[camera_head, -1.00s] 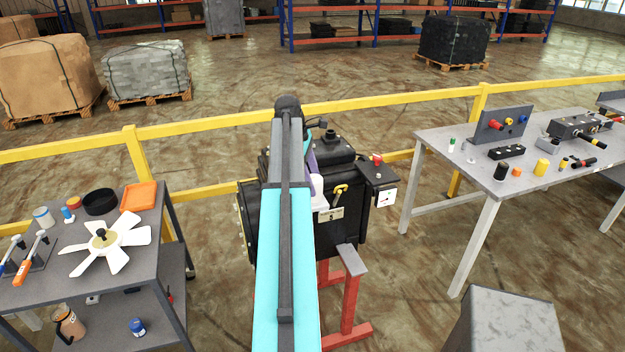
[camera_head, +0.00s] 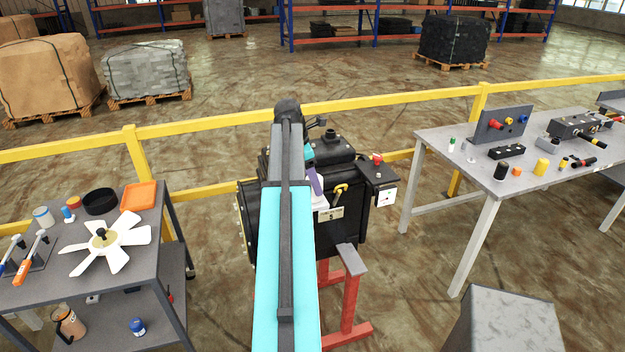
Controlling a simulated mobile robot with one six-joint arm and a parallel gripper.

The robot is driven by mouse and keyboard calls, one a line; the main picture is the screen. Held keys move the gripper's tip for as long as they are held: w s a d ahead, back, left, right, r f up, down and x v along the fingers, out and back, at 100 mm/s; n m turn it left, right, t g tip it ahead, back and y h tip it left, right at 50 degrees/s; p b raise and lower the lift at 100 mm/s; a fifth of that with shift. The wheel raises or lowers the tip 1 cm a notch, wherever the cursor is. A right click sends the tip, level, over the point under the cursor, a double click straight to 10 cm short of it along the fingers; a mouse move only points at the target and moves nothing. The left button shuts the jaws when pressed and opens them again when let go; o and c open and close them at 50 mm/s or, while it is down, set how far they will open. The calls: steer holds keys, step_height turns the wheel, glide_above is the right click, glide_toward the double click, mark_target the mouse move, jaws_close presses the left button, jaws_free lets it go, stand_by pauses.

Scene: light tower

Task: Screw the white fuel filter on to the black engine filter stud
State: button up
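The black engine (camera_head: 352,232) stands on a red stand, partly hidden behind my arm. A small white piece (camera_head: 320,203) shows at the right edge of my arm, against the engine's front. It may be the white fuel filter, but most of it is hidden. A purple part (camera_head: 315,182) just above it seems to belong to my gripper. The fingertips are hidden by my arm, so I cannot tell whether they are open or shut. The filter stud is not visible.
A grey cart (camera_head: 150,225) on the left carries a white fan (camera_head: 105,243), an orange tray (camera_head: 139,196) and a black ring (camera_head: 100,201). A workbench (camera_head: 440,148) with several parts stands on the right. A yellow rail (camera_head: 230,121) runs behind the engine.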

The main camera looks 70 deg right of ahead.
steer(key=n+t+h, duration=0.1)
steer(key=n, duration=0.3)
steer(key=shift+s+a+n, duration=0.1)
steer(key=shift+n, duration=0.5)
stand_by(0.4)
steer(key=shift+s+n+t, duration=0.15)
steer(key=shift+n+t, duration=0.65)
steer(key=shift+n, duration=1.7)
steer(key=shift+c, duration=0.4)
